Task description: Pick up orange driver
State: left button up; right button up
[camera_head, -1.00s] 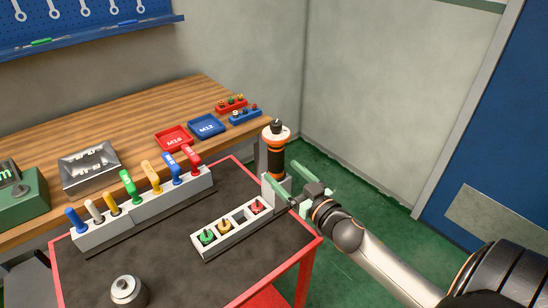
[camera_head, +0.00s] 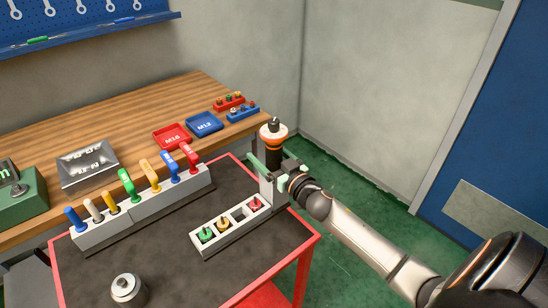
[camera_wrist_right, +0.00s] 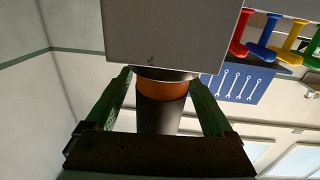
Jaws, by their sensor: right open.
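The orange driver (camera_head: 273,140), black with an orange band and a pale collar, stands upright in a grey holder (camera_head: 267,190) at the cart's far right corner. My right gripper (camera_head: 275,165) is open, with its green fingers to either side of the driver's dark body. In the right wrist view, the driver (camera_wrist_right: 162,105) shows between the two spread fingers (camera_wrist_right: 158,98), its orange band close to the grey block. A gap shows on each side, wider on the right. The driver's lower part is hidden in the head view. My left gripper is not in view.
A grey rack (camera_head: 145,205) with several coloured-handled tools runs along the cart's far edge. A light tray (camera_head: 225,237) with green, yellow and red pieces lies near the holder. A metal cylinder (camera_head: 125,288) stands in front. The cart's middle (camera_head: 170,260) is clear.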

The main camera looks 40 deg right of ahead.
grip_shut()
dwell(0.6)
jog(key=shift+r, duration=0.15)
